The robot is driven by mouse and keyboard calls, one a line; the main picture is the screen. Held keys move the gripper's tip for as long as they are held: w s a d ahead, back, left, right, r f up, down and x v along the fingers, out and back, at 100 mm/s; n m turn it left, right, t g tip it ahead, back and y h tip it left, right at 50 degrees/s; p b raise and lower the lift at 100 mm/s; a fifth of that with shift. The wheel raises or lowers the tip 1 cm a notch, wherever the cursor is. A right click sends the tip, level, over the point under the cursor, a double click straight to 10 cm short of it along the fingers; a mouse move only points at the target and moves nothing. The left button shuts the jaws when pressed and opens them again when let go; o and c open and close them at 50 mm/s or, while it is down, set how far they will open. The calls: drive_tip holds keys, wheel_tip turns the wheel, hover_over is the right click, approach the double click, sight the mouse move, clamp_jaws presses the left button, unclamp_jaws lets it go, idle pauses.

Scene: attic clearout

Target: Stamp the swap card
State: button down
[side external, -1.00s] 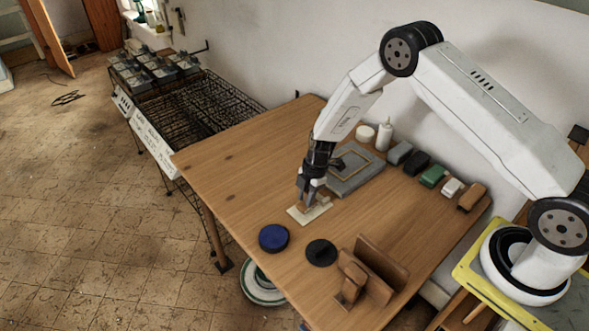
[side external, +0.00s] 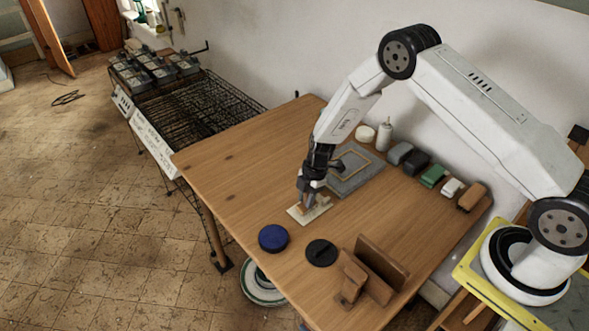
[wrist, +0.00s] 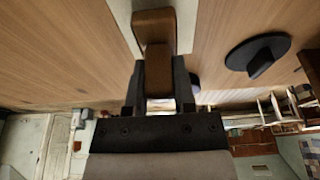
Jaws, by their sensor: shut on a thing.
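The swap card (side external: 295,213) is a small cream card lying flat on the wooden table. My gripper (side external: 311,198) is right above it, pointing down, shut on a brown wooden stamp. In the wrist view the stamp (wrist: 155,25) sits between my two dark fingers, with the pale card (wrist: 124,14) behind it. The stamp's lower end is at the card; I cannot tell whether its face touches it. The stamp's face and any mark under it are hidden. A round blue pad (side external: 273,237) lies on the table nearer the camera.
A black disc with a raised grip (side external: 321,252) and a brown wooden holder (side external: 372,272) stand at the front. A grey framed board (side external: 352,170) lies behind my gripper. Small blocks, one green (side external: 433,176), and a white bottle (side external: 384,135) line the back. The table's left side is clear.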

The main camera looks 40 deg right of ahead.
drive_tip(key=shift+f, duration=0.55)
idle(1.1)
drive_tip(key=shift+r, duration=0.1)
drive_tip(key=shift+r, duration=3.45)
drive_tip(key=shift+a, duration=0.15)
